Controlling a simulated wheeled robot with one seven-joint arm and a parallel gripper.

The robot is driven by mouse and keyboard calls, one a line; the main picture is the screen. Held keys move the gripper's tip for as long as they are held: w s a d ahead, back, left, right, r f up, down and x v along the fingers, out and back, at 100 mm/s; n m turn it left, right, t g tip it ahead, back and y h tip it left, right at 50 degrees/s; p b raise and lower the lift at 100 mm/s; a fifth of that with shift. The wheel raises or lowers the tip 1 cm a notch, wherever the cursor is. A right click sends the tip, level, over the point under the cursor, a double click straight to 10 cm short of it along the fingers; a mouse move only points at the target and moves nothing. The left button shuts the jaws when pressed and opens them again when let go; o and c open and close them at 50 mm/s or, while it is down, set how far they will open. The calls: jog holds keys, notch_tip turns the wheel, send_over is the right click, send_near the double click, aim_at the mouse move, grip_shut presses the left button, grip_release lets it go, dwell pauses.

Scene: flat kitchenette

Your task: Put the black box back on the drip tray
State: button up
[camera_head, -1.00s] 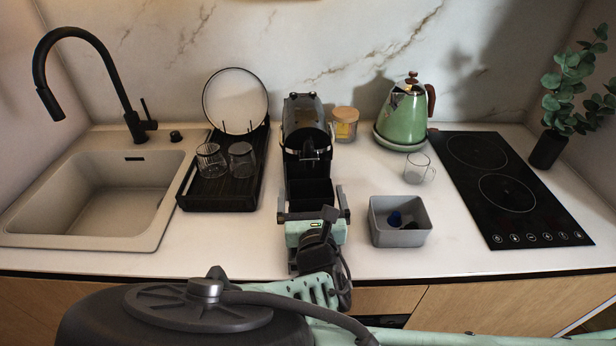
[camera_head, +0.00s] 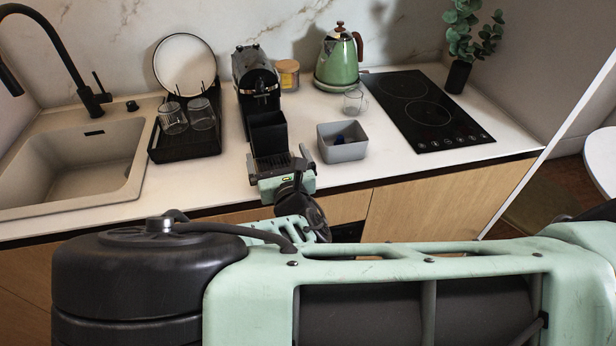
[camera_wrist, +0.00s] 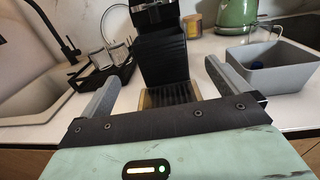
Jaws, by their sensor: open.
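The black box (camera_head: 268,132) stands upright in front of the coffee machine (camera_head: 256,82). In the wrist view the box (camera_wrist: 163,61) is just beyond my fingertips. The slatted drip tray (camera_wrist: 171,95) shows in front of the box's lower edge, between my fingers; its front part also shows in the head view (camera_head: 272,162). The box appears to stand at the tray's rear, but its underside is hidden, so I cannot tell how much of it rests there. My gripper (camera_head: 277,154) is open and empty, its fingers apart from the box.
A grey bin (camera_head: 342,148) with a dark blue item stands to the right, by a glass mug (camera_head: 355,101). A black rack (camera_head: 186,143) with glasses and a plate is on the left, beside the sink (camera_head: 80,165). Bare counter lies on both sides of my gripper.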

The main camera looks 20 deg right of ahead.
jog(key=s+d+f+m+g+h, duration=0.25)
jog(key=s+f+m+g, duration=0.35)
jog(key=m, duration=0.5)
jog(key=s+a+r+m+g+y, duration=0.2)
jog(key=s+a+m+g+y, duration=0.1)
jog(key=s+m+g, duration=0.35)
jog(key=s+a+r+m+g+y, duration=0.1)
jog(key=s+r+m+g+y, duration=0.1)
jog(key=s+r+m+g, duration=0.4)
jog(key=s+d+r+m+h, duration=0.2)
jog(key=s+d+r+m, duration=0.3)
jog(key=s+r, duration=0.5)
jog(key=shift+s+d+r, duration=0.3)
jog(key=shift+d+r, duration=0.65)
jog(key=shift+d, duration=0.2)
jog(key=shift+t, duration=0.25)
